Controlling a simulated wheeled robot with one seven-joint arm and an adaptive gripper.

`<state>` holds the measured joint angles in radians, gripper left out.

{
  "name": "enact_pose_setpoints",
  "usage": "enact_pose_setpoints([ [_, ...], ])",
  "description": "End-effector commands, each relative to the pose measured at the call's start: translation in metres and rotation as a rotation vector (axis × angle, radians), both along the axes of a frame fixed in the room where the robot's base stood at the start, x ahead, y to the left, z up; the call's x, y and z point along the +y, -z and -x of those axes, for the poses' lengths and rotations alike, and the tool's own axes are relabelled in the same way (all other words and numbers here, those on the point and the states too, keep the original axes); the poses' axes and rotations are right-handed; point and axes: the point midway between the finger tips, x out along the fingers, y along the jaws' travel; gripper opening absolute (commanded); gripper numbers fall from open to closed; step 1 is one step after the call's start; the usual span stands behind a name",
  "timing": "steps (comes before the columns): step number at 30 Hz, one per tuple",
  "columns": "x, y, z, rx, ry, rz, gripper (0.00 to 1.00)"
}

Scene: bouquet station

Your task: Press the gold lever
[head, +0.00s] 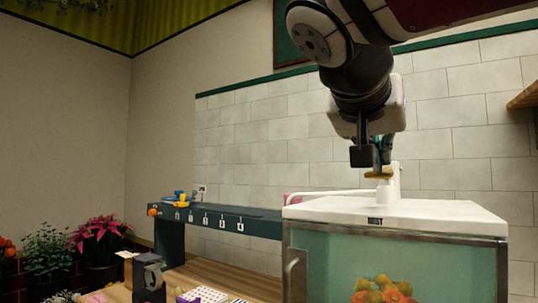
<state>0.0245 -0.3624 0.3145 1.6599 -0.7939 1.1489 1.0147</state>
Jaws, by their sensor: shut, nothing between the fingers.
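The gold lever (378,174) is a small flat piece on a white fitting on top of a glass-fronted cabinet (440,213). It lies just under my gripper (368,157), which points down from the upper right. The gripper's dark fingers are shut and empty. Their tips are very close above the lever and partly hide what is behind them. I cannot tell whether they touch it.
The cabinet has a white top, a handle (292,268) and orange flowers (384,290) inside. A dark rack with numbered labels (222,219) stands to the left. Boxes and small items lie on the wooden table (205,275). Potted plants (100,238) stand at far left.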

Motion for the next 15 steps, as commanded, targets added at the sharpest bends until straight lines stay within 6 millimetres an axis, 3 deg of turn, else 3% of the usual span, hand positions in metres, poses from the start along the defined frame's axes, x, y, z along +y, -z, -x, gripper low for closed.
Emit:
enact_pose_setpoints([
  [1,-0.003,-0.013,0.003,-0.002,0.002,-0.001,0.00],
  [9,0.030,-0.038,0.045,-0.005,-0.001,0.002,0.00],
  [15,0.044,-0.051,0.065,-0.005,0.000,0.001,0.00],
])
